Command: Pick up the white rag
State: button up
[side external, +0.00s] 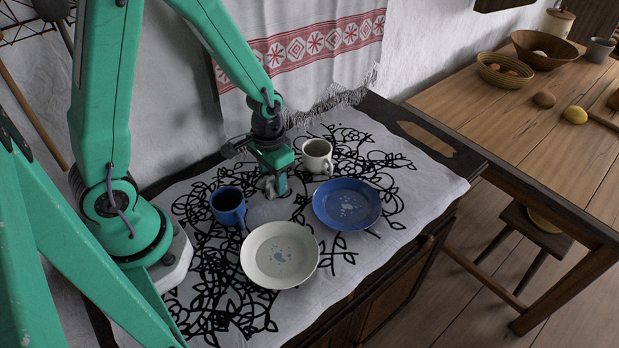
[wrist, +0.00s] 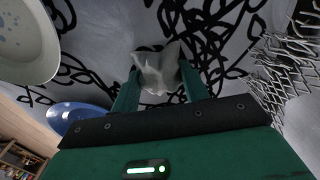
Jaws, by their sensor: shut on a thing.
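The white rag (wrist: 160,72) is a small crumpled cloth between the two green fingers of my gripper (wrist: 158,88) in the wrist view. The fingers are shut on it from both sides. In the side external view my gripper (side external: 273,186) points down over the patterned cloth, between the blue mug and the white cup. A small pale bit of the rag (side external: 268,187) shows at the fingertips there. I cannot tell whether the rag still touches the cloth below.
A blue mug (side external: 228,206) stands left of my gripper and a white cup (side external: 317,156) stands right. A white plate (side external: 280,256) and a blue plate (side external: 347,204) lie in front. A fringed towel (side external: 300,45) hangs behind. A wooden table (side external: 520,120) stands at right.

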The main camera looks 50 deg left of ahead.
aim_at(273, 179)
jog(key=shift+r, duration=0.15)
jog(key=shift+r, duration=1.2)
jog(key=shift+s+d+r, duration=0.1)
jog(key=shift+d+r, duration=0.05)
jog(key=shift+r, duration=0.3)
jog(key=shift+s+d+r, duration=0.1)
jog(key=shift+d+r, duration=0.05)
jog(key=shift+r, duration=0.3)
jog(key=s+d+r, duration=0.5)
jog(key=d+r, duration=0.1)
jog(key=d, duration=0.3)
jog(key=shift+s+d+r, duration=0.2)
jog(key=shift+s+d, duration=0.05)
jog(key=shift+o, duration=1.3)
jog(key=shift+c, duration=0.8)
